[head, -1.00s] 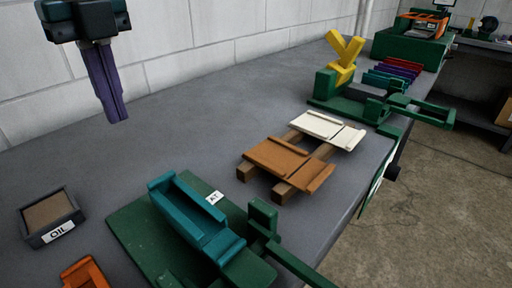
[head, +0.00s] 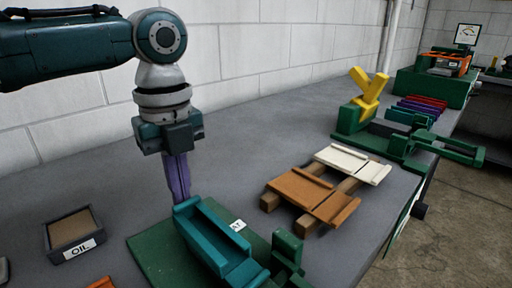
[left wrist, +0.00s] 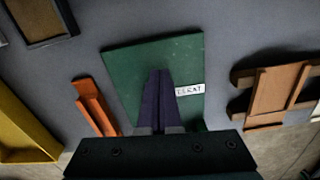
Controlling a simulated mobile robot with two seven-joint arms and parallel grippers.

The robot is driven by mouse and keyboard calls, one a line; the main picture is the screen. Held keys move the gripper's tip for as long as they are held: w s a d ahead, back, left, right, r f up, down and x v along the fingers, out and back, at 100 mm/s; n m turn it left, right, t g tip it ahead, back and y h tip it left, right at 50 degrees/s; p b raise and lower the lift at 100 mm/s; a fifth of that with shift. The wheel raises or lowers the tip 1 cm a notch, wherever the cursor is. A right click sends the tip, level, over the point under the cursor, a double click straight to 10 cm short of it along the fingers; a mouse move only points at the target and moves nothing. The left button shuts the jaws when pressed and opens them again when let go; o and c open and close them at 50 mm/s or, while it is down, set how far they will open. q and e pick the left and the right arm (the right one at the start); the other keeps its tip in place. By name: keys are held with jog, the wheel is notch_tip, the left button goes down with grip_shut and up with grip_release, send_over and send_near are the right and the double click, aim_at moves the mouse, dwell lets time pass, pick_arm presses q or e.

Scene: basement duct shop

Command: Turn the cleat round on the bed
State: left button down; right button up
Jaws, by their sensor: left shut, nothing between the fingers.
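The teal channel-shaped piece (head: 210,236), which I take to be the cleat, lies on the green bed (head: 150,250), with a small white label (head: 238,225) beside it. My left gripper (head: 182,196) points down with its purple fingers shut and empty. In the head view its tips are close to the far end of the teal piece; I cannot tell whether they touch. In the left wrist view the fingers (left wrist: 160,74) show over the green plate (left wrist: 130,70), left of the label (left wrist: 190,90); the teal piece is not seen there. My right gripper is not in view.
The oil box (head: 73,234) stands at left and an orange piece (head: 102,283) at the lower edge. Brown (head: 300,190) and white (head: 352,163) pieces rest on wooden blocks at right. A green fixture with a yellow fork (head: 368,90) stands further back.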

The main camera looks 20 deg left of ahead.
aim_at(189, 200)
pick_arm(q)
jog(key=shift+s+d, duration=0.3)
jog(key=shift+d, duration=0.25)
jog(key=p, duration=0.1)
jog(key=d+p, duration=0.1)
jog(key=shift+s+d+r+p, duration=0.25)
jog(key=shift+s+r+p, duration=0.1)
jog(key=shift+s+p, duration=0.05)
jog(key=shift+s+d+f, duration=0.1)
jog(key=shift+d+f, duration=0.05)
jog(key=shift+d, duration=0.05)
jog(key=shift+f, duration=0.15)
